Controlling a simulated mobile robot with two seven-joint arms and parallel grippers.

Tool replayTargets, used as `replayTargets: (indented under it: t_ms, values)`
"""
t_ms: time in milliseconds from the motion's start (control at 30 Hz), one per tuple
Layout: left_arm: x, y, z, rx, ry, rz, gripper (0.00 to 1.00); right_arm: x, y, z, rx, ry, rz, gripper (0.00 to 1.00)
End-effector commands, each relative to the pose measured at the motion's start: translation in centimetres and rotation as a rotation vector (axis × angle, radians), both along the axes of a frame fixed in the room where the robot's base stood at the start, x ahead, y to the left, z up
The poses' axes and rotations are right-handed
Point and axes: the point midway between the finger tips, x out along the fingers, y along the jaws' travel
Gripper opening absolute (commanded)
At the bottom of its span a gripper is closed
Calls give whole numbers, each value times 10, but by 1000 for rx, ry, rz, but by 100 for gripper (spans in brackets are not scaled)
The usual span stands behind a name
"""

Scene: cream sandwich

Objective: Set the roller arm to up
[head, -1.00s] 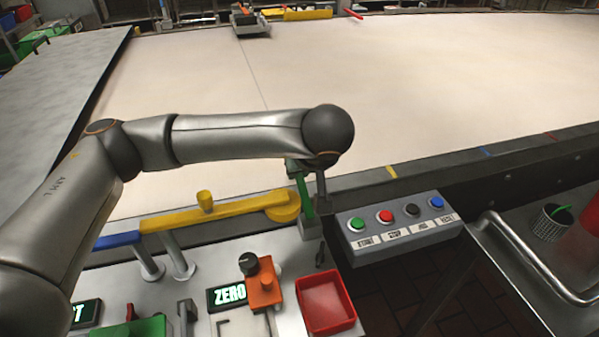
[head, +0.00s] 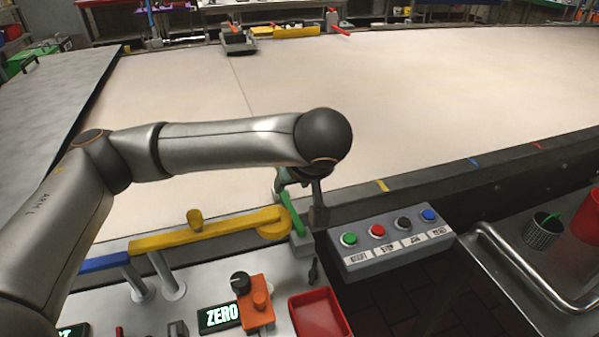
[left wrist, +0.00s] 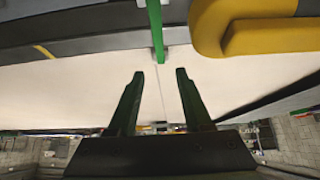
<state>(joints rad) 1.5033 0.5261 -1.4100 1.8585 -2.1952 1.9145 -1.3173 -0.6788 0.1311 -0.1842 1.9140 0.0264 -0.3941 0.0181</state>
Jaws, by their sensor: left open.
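A yellow bar (head: 215,236) with a blue end (head: 104,262) runs along the near edge of the big pale surface. It ends on the right in a round yellow hub. A thin green lever (head: 291,214) rises from a grey block by the hub. I cannot tell for sure which of these is the roller arm. My left gripper (left wrist: 160,75) is open and empty in the left wrist view. The green lever (left wrist: 155,30) shows just beyond the gap between its fingertips. The yellow part (left wrist: 275,35) is to the right. In the head view the wrist partly hides the fingers. My right gripper is not in view.
A grey button box (head: 390,253) with several coloured buttons stands right of the lever. A red tray (head: 320,315), an orange part (head: 256,303) and a ZERO display (head: 218,318) are at the front. A metal rail and a mesh cup (head: 543,232) are at the right.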

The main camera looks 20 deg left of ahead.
Motion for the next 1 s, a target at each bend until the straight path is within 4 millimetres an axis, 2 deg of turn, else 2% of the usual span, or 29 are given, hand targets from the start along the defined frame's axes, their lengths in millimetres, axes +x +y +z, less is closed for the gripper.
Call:
replayTargets:
  t_ms: [200,400,600,1000]
  values:
    - [-23,-18,44,1,-7,-5,50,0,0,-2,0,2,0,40]
    - [-36,-28,66,2,-5,-3,50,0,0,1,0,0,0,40]
    - [-42,-32,74,2,-1,-1,50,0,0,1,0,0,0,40]
    - [-43,-32,75,1,-1,0,50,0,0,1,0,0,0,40]
